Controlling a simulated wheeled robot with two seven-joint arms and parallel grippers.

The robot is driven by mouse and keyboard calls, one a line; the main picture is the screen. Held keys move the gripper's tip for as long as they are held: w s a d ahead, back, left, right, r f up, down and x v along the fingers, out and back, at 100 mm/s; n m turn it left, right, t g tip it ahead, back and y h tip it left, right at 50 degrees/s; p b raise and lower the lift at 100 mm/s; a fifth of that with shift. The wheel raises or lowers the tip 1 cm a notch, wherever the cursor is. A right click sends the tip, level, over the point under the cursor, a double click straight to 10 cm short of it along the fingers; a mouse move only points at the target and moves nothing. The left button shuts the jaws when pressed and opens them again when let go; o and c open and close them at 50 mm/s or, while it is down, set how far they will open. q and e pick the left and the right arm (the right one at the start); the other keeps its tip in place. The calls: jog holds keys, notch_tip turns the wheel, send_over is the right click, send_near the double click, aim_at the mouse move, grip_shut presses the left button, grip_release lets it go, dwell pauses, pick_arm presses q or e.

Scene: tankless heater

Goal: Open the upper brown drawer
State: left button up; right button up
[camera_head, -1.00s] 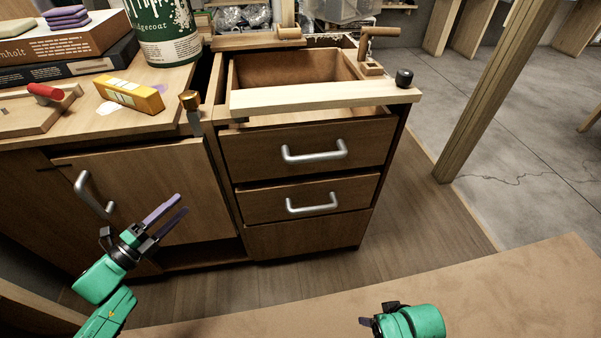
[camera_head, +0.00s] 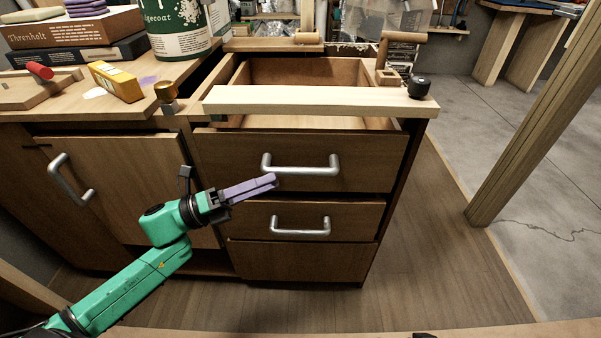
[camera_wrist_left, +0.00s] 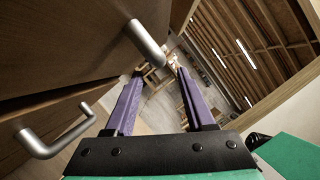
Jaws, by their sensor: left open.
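The upper brown drawer (camera_head: 225,160) is in the cabinet, with a silver bar handle (camera_head: 300,165). Its front looks close to flush with the cabinet; I cannot tell if there is a small gap. My left gripper (camera_head: 276,181) is just below the left end of that handle, in front of the drawers, with purple fingers pointing right. In the left wrist view the gripper (camera_wrist_left: 160,77) is open and empty, and the upper handle (camera_wrist_left: 146,42) is beside the fingers, not between them. My right gripper is not recognisable; only a dark scrap shows at the bottom edge.
A lower drawer (camera_head: 250,216) with its own handle (camera_head: 300,226) is below. A cabinet door (camera_head: 115,170) with a handle is to the left. A pale board (camera_head: 310,98) lies across the open top compartment. Paint cans (camera_head: 178,30) and books stand on the left worktop.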

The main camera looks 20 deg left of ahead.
aim_at(297, 175)
pick_arm(q)
jog(key=x, duration=0.7)
jog(key=shift+w+d, duration=0.1)
grip_shut()
dwell(1.1)
